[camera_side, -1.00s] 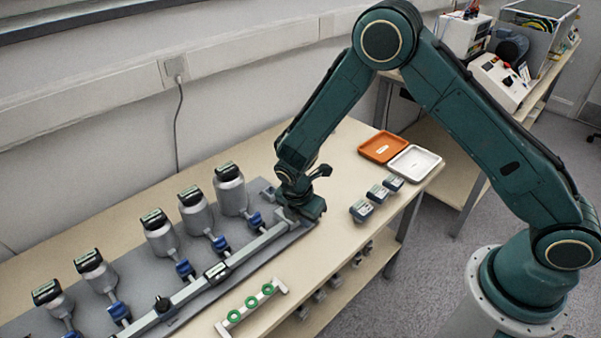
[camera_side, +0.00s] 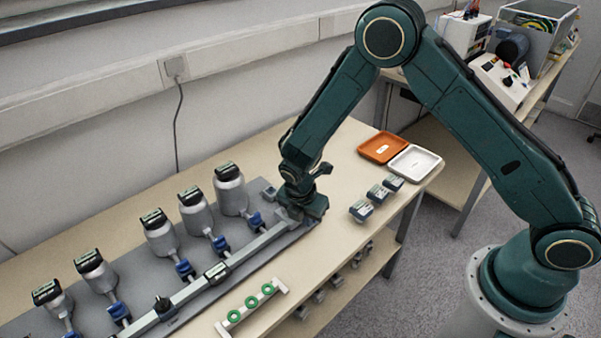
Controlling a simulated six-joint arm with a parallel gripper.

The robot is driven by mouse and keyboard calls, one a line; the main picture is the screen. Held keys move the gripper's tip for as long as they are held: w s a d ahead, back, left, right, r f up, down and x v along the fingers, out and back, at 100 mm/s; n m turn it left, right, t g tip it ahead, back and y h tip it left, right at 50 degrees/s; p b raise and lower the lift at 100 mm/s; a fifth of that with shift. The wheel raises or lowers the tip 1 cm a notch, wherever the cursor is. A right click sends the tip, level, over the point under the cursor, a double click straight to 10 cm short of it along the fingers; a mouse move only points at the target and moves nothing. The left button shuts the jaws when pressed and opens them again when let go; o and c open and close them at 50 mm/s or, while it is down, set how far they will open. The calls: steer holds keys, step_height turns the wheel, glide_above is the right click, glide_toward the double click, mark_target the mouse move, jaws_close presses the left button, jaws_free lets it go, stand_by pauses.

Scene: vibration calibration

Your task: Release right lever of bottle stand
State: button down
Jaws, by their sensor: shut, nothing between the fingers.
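The bottle stand is a grey base plate (camera_side: 215,293) with a long metal rail (camera_side: 190,292) along its front. Several grey bottles with dark caps stand in a row on it, the rightmost bottle (camera_side: 231,194) near the right end. Blue clamps sit between the bottles and the rail, the rightmost clamp (camera_side: 255,220) in front of that bottle. My gripper (camera_side: 296,213) is shut and empty, low at the right end of the rail. The right lever is hidden or too small to make out there, and I cannot tell whether the fingers touch it.
A white rack with green rings (camera_side: 251,301) lies in front of the stand. Several small grey blocks (camera_side: 376,193) stand to the right of my gripper. An orange tray (camera_side: 369,154) and a white tray (camera_side: 400,166) lie at the back right. The wall runs behind the table.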

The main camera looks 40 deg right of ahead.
steer(key=shift+d, duration=0.15)
steer(key=shift+d+n, duration=0.4)
steer(key=shift+n, duration=0.5)
steer(key=d+n, duration=0.1)
steer(key=d+n+t, duration=0.1)
steer(key=n, duration=0.1)
steer(key=shift+w+y, duration=0.1)
steer(key=shift+y, duration=0.2)
steer(key=shift+w+d, duration=0.3)
steer(key=shift+d, duration=0.4)
steer(key=shift+w+d+n, duration=0.45)
steer(key=shift+d+n, duration=0.15)
steer(key=shift+n, duration=0.3)
steer(key=shift+w+d, duration=0.6)
steer(key=shift+w, duration=0.15)
steer(key=shift+w+d, duration=0.2)
steer(key=shift+w, duration=0.35)
